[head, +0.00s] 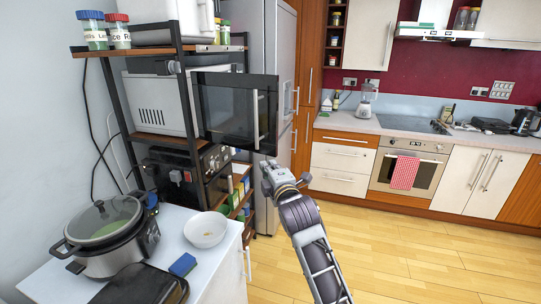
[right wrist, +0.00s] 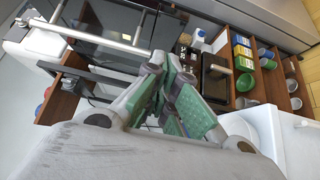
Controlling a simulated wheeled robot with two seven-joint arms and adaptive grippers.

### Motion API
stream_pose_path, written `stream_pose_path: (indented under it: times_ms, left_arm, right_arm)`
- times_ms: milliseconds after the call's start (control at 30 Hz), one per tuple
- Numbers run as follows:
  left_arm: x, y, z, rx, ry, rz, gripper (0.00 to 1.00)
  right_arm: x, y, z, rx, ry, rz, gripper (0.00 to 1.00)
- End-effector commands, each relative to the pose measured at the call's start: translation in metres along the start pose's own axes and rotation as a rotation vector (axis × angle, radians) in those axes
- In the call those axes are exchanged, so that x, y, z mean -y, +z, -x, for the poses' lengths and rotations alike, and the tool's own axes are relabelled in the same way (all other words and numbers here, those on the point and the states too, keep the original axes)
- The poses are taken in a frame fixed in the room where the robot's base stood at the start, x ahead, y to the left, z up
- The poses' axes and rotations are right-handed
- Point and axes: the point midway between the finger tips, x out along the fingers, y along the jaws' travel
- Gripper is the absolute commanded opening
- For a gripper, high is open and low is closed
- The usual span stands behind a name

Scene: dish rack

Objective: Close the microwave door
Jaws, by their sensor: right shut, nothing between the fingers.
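The white microwave (head: 160,103) stands on a shelf of the dark-framed rack at the left. Its dark glass door (head: 232,112) is open, swung out toward the room, with a silver vertical handle (head: 256,118) at its right edge. My right gripper (head: 270,168) is just below and slightly right of the door's lower right corner. In the right wrist view the right gripper (right wrist: 168,72) has its green-padded fingers shut and empty. The door (right wrist: 97,33) and its handle (right wrist: 88,38) show at upper left there, close to the fingertips. My left gripper is not in view.
The rack (head: 180,60) holds jars on top and a black oven (head: 215,165) below the microwave. A white counter (head: 215,262) in front bears a slow cooker (head: 110,235), a white bowl (head: 205,230) and a blue sponge (head: 183,265). The wooden floor at right is clear.

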Motion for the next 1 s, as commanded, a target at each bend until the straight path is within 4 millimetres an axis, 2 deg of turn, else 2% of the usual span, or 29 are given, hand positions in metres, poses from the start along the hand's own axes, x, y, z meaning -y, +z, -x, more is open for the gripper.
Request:
stream_pose_path:
  times_ms: [167, 600, 767, 1000]
  left_arm:
    - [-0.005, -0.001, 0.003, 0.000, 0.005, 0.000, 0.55]
    - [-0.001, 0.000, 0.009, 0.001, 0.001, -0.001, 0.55]
    - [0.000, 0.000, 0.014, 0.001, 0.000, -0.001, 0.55]
    - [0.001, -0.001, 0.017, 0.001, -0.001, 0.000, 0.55]
  right_arm:
    - [-0.001, 0.000, -0.017, 0.000, 0.000, -0.002, 0.00]
    - [-0.001, 0.000, -0.054, 0.000, 0.000, -0.002, 0.00]
    - [-0.002, 0.016, -0.067, 0.002, 0.000, -0.001, 0.00]
    - [0.000, 0.027, -0.078, 0.002, -0.001, 0.000, 0.00]
